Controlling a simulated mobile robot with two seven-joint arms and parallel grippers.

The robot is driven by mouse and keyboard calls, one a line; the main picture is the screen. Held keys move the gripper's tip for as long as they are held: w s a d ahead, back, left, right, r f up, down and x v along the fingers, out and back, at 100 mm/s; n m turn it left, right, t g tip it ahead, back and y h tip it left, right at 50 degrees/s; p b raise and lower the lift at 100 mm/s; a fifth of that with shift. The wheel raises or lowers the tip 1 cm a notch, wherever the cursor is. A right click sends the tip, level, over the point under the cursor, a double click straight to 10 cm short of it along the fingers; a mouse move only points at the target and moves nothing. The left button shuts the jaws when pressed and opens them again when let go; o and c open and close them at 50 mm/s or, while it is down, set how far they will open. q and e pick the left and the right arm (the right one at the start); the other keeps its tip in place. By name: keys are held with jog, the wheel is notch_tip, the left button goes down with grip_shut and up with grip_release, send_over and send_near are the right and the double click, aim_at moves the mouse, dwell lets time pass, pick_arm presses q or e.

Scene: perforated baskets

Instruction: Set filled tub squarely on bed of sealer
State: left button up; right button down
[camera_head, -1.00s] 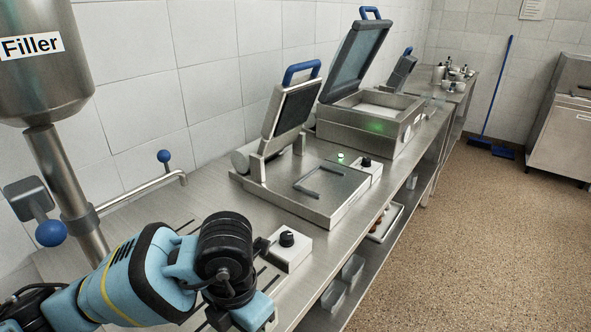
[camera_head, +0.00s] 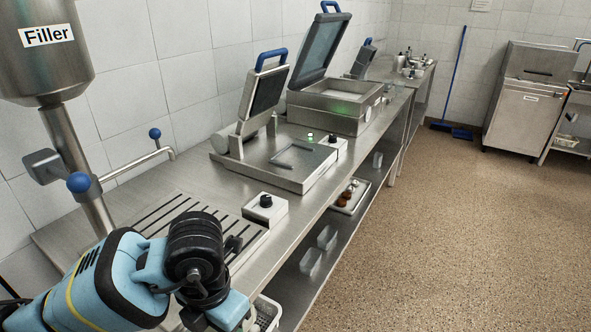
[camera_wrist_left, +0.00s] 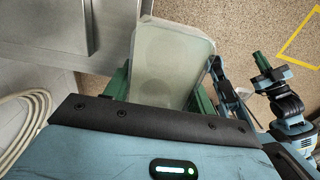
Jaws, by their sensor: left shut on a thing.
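In the left wrist view, my left gripper (camera_wrist_left: 169,72) is shut on a pale, translucent rectangular tub (camera_wrist_left: 168,45), with a green finger along each side. A faint round shape shows through the tub; its contents are not clear. In the head view, my left arm comes in at lower left, and the gripper and tub are out of sight. The sealer's bed (camera_head: 312,170) is a flat steel plate with a dark L-shaped stop, empty. Its lid (camera_head: 262,92) stands open. My right gripper (camera_wrist_left: 262,60) shows at the right of the wrist view; its opening is unclear.
The filler (camera_head: 45,50) stands at left with a ball-ended bar beside it. A slotted plate (camera_head: 170,215) and a knob box (camera_head: 265,208) lie before the sealer. A larger open-lidded machine (camera_head: 335,105) stands behind. Tubs (camera_head: 312,262) and a tray (camera_head: 352,198) sit on the lower shelf.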

pick_arm(q)
jog(key=shift+s, duration=0.5)
jog(key=shift+s+a+r+m, duration=0.1)
jog(key=shift+s+m, duration=0.15)
jog(key=shift+m, duration=0.15)
jog(key=shift+a+m, duration=0.1)
jog(key=shift+m, duration=0.2)
jog(key=shift+w+a+m, duration=0.25)
jog(key=shift+w+m, duration=0.15)
jog(key=shift+m, duration=0.4)
jog(key=shift+a+m, duration=0.2)
jog(key=shift+m, duration=0.3)
jog(key=m, duration=0.2)
jog(key=shift+s+a+m, duration=0.1)
jog(key=shift+a+m, duration=0.3)
jog(key=m, duration=0.1)
jog(key=a+m, duration=0.1)
jog(key=shift+m, duration=0.4)
jog(key=shift+a+r+m+p, duration=0.1)
jog(key=shift+a+m, duration=0.9)
jog(key=shift+m, duration=2.4)
jog(key=shift+a+r+m+p, duration=0.15)
jog(key=shift+a+m, duration=0.8)
jog(key=shift+m, duration=2.45)
jog(key=shift+a+f+m+p, duration=0.1)
jog(key=shift+a+m, duration=0.9)
jog(key=shift+m, duration=2.4)
pick_arm(e)
jog(key=shift+r, duration=0.55)
